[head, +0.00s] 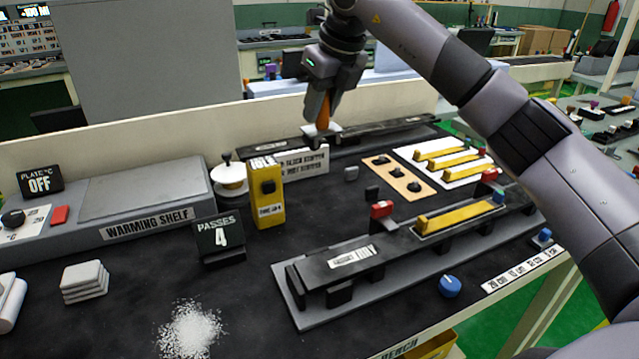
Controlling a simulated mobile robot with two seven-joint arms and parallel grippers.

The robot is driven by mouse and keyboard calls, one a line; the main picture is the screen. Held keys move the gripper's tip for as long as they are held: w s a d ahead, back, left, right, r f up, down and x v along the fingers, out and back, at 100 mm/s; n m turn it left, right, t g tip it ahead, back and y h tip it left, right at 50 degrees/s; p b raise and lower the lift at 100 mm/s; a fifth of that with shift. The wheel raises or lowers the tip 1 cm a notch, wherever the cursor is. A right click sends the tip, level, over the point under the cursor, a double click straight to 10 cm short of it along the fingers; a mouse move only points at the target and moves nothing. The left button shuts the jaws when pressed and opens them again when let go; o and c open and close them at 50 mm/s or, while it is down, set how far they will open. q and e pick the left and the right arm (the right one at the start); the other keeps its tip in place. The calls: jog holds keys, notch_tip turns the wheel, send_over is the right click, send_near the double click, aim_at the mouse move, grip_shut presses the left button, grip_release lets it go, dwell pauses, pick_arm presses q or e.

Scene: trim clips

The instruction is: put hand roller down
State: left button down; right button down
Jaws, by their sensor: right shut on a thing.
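My right gripper (324,92) reaches down over the back of the bench. It is shut on the orange handle of the hand roller (325,112). The roller is upright, with its pale lower end close above or at the dark strip and the white label sign (298,162); I cannot tell if it touches. My left gripper is not in view.
A dark trim strip (372,260) on a grey fixture fills the front right. A yellow box (266,193), the "PASSES 4" sign (219,236) and the warming shelf (145,193) stand to the left. White granules (190,330) lie in front. Bare dark mat lies between.

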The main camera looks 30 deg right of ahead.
notch_tip(320, 180, down, 15)
jog(key=shift+r, duration=0.1)
dwell(0.3)
jog(key=shift+f+b, duration=0.4)
jog(key=shift+s+f, duration=0.1)
jog(key=shift+f, duration=0.15)
jog(key=c, duration=0.8)
grip_release()
jog(key=shift+f, duration=0.15)
